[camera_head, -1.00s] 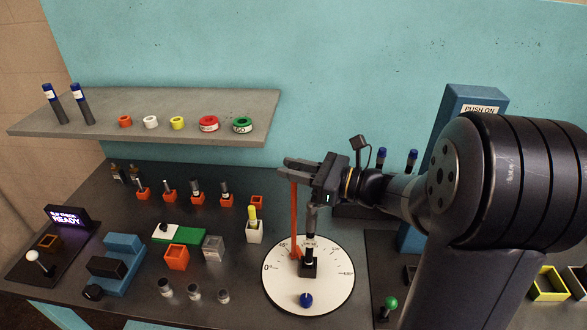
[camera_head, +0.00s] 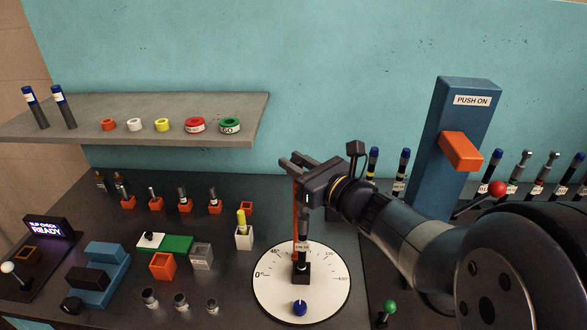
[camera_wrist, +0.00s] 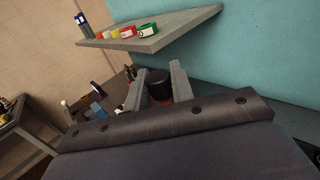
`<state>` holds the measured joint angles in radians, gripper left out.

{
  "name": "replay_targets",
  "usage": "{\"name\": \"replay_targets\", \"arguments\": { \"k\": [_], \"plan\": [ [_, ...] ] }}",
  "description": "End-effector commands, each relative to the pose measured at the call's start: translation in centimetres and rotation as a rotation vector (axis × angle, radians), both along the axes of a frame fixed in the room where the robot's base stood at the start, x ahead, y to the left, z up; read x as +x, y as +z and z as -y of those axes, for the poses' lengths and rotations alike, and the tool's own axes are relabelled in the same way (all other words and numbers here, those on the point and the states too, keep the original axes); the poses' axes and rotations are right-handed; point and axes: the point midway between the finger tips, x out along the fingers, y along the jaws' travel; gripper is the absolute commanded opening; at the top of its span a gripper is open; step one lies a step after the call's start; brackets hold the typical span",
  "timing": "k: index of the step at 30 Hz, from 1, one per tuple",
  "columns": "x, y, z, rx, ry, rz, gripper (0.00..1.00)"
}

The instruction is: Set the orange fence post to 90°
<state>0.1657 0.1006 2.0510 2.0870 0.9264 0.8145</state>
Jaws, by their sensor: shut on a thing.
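The orange fence post (camera_head: 295,222) stands upright on the far side of the white round dial (camera_head: 270,295), right of the 45° mark. Its foot is partly hidden by a dark upright fitting (camera_head: 305,228) at the dial's middle. My gripper (camera_head: 290,160) reaches in from the right at the post's top, fingers pointing left. In the wrist view, my gripper (camera_wrist: 161,82) is shut on a dark round top with a little orange below it. I take this to be the post's top. The 90° mark is hidden.
A blue column (camera_head: 450,150) with an orange block stands right of the dial. A grey shelf (camera_head: 150,138) juts out at upper left. A blue knob (camera_head: 300,308) sits at the dial's front. Several small fittings and holders stand on the bench at left.

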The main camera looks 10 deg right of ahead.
Motion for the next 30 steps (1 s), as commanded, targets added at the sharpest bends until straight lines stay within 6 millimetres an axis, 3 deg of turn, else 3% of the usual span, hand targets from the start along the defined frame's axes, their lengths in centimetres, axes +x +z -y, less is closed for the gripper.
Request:
{"name": "replay_targets", "arguments": {
  "k": [13, 14, 18, 21, 30],
  "plan": [
    [0.02, 0.07, 0.06, 0.0, -0.011, 0.001, 0.0],
    [0.02, 0.07, 0.06, 0.0, -0.011, 0.001, 0.25],
    [0.01, 0.06, 0.05, -0.001, -0.011, 0.001, 0.37],
    [0.01, 0.05, 0.05, -0.001, -0.011, 0.001, 0.43],
    [-0.31, 0.04, 0.31, 0.001, -0.012, 0.001, 0.43]
  ]
}}
